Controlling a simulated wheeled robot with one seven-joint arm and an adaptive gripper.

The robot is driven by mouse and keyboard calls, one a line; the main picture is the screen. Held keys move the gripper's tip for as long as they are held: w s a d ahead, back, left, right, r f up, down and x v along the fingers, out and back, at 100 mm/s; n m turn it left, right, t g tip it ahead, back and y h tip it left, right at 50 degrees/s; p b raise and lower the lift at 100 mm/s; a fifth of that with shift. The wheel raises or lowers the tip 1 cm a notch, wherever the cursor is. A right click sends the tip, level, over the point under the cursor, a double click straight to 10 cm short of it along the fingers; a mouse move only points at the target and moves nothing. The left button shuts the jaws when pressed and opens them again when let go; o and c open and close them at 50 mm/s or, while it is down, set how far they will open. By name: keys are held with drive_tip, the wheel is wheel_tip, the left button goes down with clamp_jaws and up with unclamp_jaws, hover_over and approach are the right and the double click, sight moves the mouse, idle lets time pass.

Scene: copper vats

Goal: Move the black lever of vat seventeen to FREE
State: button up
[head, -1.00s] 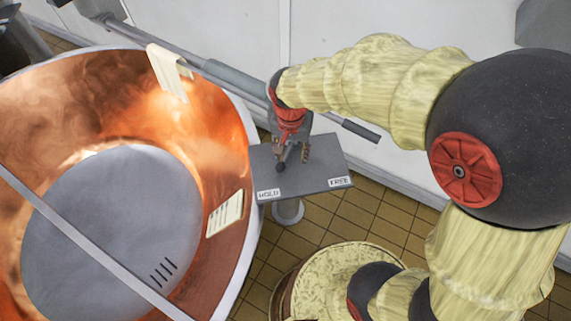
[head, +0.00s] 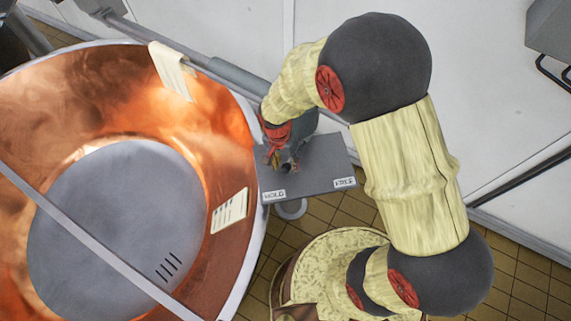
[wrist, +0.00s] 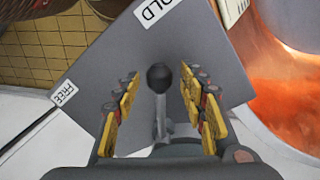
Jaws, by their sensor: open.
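The lever, with a black ball knob (wrist: 159,78) on a grey stem, stands on a grey plate (head: 322,181) beside a copper vat (head: 225,115). In the head view the knob (head: 287,168) is nearer the HOLD label (head: 275,195) than the FREE label (head: 344,183). My gripper (head: 281,160) is over the left part of the plate. In the wrist view my gripper (wrist: 160,86) is open, with one yellow-padded finger on each side of the knob and gaps on both sides. The lever's base is partly hidden. I cannot read a vat number.
A cream cloth (head: 173,71) hangs over the vat rim, and a card with strokes (head: 229,211) is on its inner wall. A grey pipe (head: 225,72) runs along the white wall behind.

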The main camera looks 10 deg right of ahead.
drive_tip(key=shift+c, duration=1.1)
drive_tip(key=c, duration=0.8)
clamp_jaws()
